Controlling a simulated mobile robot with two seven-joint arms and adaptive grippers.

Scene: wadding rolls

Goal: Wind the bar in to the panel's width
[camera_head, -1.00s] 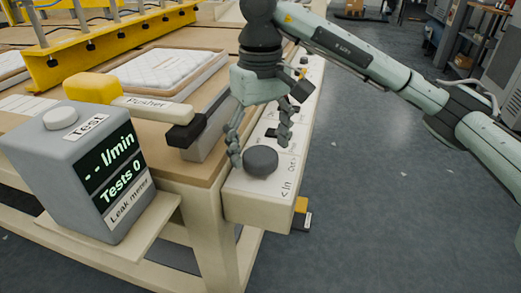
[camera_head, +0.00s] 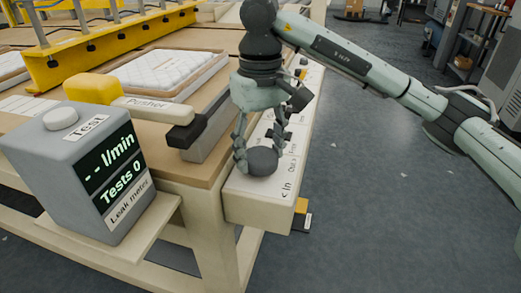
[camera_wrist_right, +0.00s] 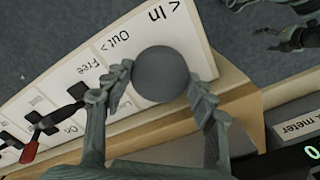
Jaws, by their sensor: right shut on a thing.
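A round dark grey knob (camera_head: 263,162) sits at the near end of a long white control panel, beside the printed words "In" and "Out". My right gripper (camera_head: 257,150) is down over the knob with its fingers on either side, shut on it. The right wrist view shows the knob (camera_wrist_right: 161,72) between the two fingers. A dark-ended bar (camera_head: 202,125) lies over a grey block left of the gripper. A white quilted panel (camera_head: 165,67) lies in a wooden frame behind. A dark gripper-like shape (camera_wrist_right: 290,40) in the wrist view's top right seems to be my left gripper; its fingers are unclear.
A grey leak meter (camera_head: 80,175) reading "Tests 0" stands on a shelf at the front left. A yellow pusher handle (camera_head: 93,87) is behind it. A yellow beam (camera_head: 110,50) crosses the back left. The floor (camera_head: 400,200) at right is clear.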

